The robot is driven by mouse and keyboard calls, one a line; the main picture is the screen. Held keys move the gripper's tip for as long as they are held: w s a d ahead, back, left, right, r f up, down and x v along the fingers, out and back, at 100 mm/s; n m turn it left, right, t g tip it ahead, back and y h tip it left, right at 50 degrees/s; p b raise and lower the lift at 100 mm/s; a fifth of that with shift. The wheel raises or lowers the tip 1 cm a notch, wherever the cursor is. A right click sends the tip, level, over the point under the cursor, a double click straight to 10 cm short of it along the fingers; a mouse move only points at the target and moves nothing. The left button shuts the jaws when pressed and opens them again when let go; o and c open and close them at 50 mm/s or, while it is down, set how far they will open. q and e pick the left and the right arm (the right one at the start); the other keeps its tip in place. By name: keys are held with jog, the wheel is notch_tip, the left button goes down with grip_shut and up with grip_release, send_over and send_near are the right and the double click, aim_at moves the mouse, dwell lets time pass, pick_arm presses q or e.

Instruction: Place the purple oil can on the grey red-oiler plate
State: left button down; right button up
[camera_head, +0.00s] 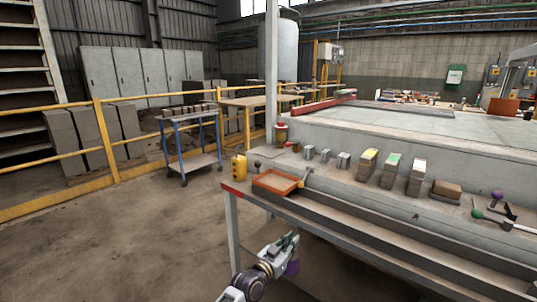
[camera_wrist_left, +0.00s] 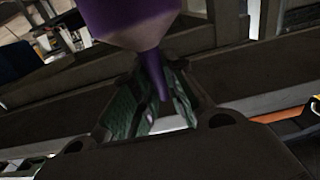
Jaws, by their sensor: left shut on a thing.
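My left gripper (camera_head: 290,242) is low in front of the workbench, below the level of its top. It is shut on the narrow spout of the purple oil can (camera_head: 293,267), whose body shows below the fingers. In the left wrist view the can's wide purple body (camera_wrist_left: 130,18) tapers to the spout between the green-lined fingers (camera_wrist_left: 155,100). A flat grey patch (camera_head: 268,152) lies on the bench's far left corner beside a small red can (camera_head: 282,132); I cannot tell surely that it is the red-oiler plate. My right gripper is not in view.
A blue trolley (camera_head: 190,145) stands on open floor at left.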

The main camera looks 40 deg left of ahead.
pick_arm(q)
jog(key=s+d+r+m+h, duration=0.1)
jog(key=d+r, duration=0.1)
jog(key=d, duration=0.1)
jog(key=s+d+r+h, duration=0.1)
jog(key=s+d+r, duration=0.1)
jog(key=d, duration=0.2)
jog(key=s+d+r+m+h, duration=0.1)
jog(key=d+r+h, duration=0.1)
jog(key=d+r, duration=0.1)
jog(key=shift+s+d+m+g, duration=0.15)
jog(key=shift+s+m+g, duration=0.15)
jog(key=shift+s+g, duration=0.1)
jog(key=shift+w, duration=0.1)
